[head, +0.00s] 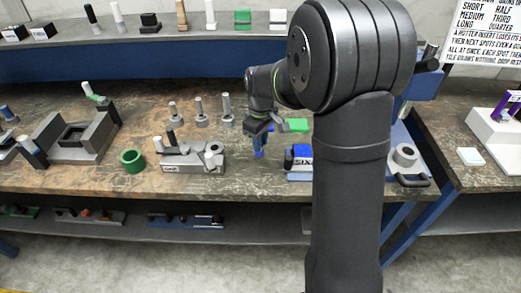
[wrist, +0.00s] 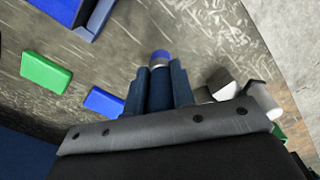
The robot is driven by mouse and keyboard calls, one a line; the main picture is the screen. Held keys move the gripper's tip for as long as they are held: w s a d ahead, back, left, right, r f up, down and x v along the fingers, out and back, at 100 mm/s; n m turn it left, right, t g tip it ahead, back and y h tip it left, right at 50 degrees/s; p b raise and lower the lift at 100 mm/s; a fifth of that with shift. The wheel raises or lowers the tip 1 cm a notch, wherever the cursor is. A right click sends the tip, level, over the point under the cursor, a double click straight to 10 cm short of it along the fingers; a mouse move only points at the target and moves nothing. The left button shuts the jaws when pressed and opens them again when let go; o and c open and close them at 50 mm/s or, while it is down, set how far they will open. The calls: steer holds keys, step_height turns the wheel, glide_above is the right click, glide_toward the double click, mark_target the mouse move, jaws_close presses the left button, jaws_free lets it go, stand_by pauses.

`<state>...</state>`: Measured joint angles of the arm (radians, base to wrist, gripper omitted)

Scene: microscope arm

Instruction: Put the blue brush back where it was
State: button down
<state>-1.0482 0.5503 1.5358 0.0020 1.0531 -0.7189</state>
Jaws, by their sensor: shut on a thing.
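My gripper (head: 258,140) hangs over the middle of the workbench, pointing down. In the wrist view the fingers (wrist: 159,92) are shut on the blue brush (wrist: 161,57), a narrow upright piece with a blue end and a pale band. Its blue part shows just below the gripper in the head view (head: 259,154). The rest of it is hidden between the fingers. I cannot tell whether its lower end touches the bench.
A blue box marked SIX (head: 299,162) stands right of the gripper, with a green block (head: 296,125) behind it. A flat blue block (wrist: 104,102) lies close by. A grey fixture (head: 178,160) and green ring (head: 133,160) stand left. Three grey pegs (head: 200,110) stand behind.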

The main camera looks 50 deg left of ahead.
steer(key=shift+f, duration=2)
steer(key=shift+f, duration=0.1)
steer(key=c, duration=1.2)
jaws_free()
step_height(320, 180, up, 12)
steer(key=shift+r, duration=0.15)
